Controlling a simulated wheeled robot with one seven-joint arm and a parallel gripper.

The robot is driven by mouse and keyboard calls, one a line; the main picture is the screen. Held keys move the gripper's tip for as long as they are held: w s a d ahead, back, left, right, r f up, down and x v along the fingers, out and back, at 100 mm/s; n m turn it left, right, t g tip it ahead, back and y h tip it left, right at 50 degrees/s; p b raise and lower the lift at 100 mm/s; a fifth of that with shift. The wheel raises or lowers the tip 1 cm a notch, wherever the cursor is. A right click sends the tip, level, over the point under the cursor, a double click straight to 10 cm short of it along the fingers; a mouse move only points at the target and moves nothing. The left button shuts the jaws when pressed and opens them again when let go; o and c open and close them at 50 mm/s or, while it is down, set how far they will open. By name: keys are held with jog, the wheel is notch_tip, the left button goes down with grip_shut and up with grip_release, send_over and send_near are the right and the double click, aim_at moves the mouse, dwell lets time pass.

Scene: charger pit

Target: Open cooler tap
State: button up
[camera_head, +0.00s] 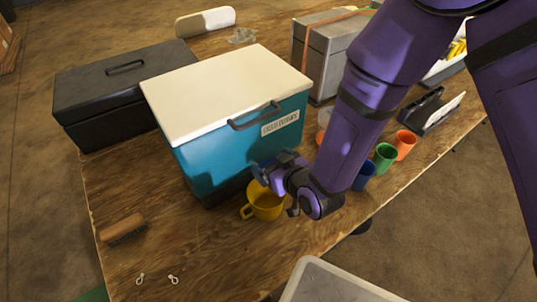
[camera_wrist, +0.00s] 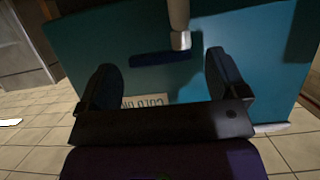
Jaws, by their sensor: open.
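The cooler (camera_head: 215,128) has a teal body and a white lid, and stands upright on the wooden table. My gripper (camera_head: 262,170) is at the lower part of its front face, just above a yellow mug (camera_head: 265,203). In the head view, my gripper hides the tap. In the wrist view, my gripper (camera_wrist: 163,75) is open, with its two dark fingers apart and facing the teal front (camera_wrist: 90,40). Between and beyond them is a pale upright piece (camera_wrist: 179,20), probably the tap, with a dark blue bar (camera_wrist: 155,59) beside it. Contact cannot be told.
A black toolbox (camera_head: 115,85) stands behind the cooler at left, and a grey metal box (camera_head: 325,50) behind at right. A brush (camera_head: 122,228) lies at front left. Blue, green (camera_head: 385,157) and orange (camera_head: 404,144) cups stand right of my arm.

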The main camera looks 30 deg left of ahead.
jog(key=shift+a, duration=0.1)
jog(key=c, duration=0.9)
jog(key=shift+c, duration=0.2)
jog(key=shift+s, duration=0.1)
jog(key=m+t+h, duration=0.1)
jog(key=s+m+t+h, duration=0.1)
jog(key=m+t, duration=0.1)
jog(key=shift+m+h, duration=0.3)
jog(key=m+t+h, duration=0.1)
jog(key=m+h, duration=0.1)
jog(key=s+m+t+h, duration=0.1)
jog(key=m+t+h, duration=0.1)
jog(key=shift+m, duration=0.3)
jog(key=shift+s+a+m+t+h, duration=0.15)
jog(key=shift+s+a+m+h, duration=0.1)
jog(key=shift+m+h, duration=1.2)
jog(key=shift+s+a+m+t+h, duration=0.1)
jog(key=shift+s+a+m+h, duration=0.15)
jog(key=shift+m+h, duration=1.2)
jog(key=shift+s+a+m+t+h, duration=0.2)
jog(key=shift+m+h, duration=0.8)
jog(key=shift+h, duration=0.8)
